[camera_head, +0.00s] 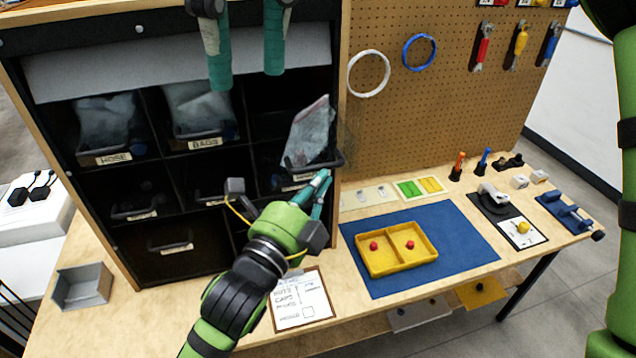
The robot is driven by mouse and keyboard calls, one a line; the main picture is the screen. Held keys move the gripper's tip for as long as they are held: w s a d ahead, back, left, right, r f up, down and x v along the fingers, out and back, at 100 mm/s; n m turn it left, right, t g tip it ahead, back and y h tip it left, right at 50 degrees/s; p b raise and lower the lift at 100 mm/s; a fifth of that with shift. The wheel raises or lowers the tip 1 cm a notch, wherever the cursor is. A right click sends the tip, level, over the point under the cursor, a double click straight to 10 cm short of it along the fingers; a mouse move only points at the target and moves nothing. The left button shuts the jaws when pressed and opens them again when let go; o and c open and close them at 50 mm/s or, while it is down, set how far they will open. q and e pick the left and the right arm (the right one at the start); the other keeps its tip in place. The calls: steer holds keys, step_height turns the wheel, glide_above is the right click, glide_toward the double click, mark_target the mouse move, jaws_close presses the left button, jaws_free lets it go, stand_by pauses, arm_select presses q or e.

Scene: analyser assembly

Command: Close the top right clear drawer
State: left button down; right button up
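The top right clear drawer (338,161) sticks out of the black cabinet, its front ahead of the neighbouring drawers. A clear bag (309,130) stands up in it. My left gripper (325,176) is at the front of this drawer, just below its rim, with the teal fingertips close together. It covers part of the drawer's label, and I cannot tell if it touches the front. My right gripper (247,81) hangs in from the top, in front of the cabinet's upper part. Its teal fingers are wide apart and nothing is between them.
Clear drawers labelled HOSE (113,158) and BAGS (205,143) sit left of it, with more drawers below. A yellow tray (396,269) lies on a blue mat (468,258). A clipboard (303,302) lies below my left gripper. A pegboard (440,130) stands at right.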

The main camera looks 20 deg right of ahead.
mark_target(277, 171)
arm_select(q)
steer(key=shift+s+d, duration=0.1)
steer(key=w, duration=1.7)
steer(key=shift+w, duration=0.2)
steer(key=shift+r, duration=0.1)
steer(key=shift+s+f, duration=0.2)
steer(key=shift+s, duration=0.25)
steer(key=shift+s+f, duration=0.15)
steer(key=shift+s, duration=0.5)
steer(key=shift+s+f, duration=0.15)
steer(key=shift+s, duration=0.45)
steer(key=v, duration=1)
steer(key=shift+s, duration=0.35)
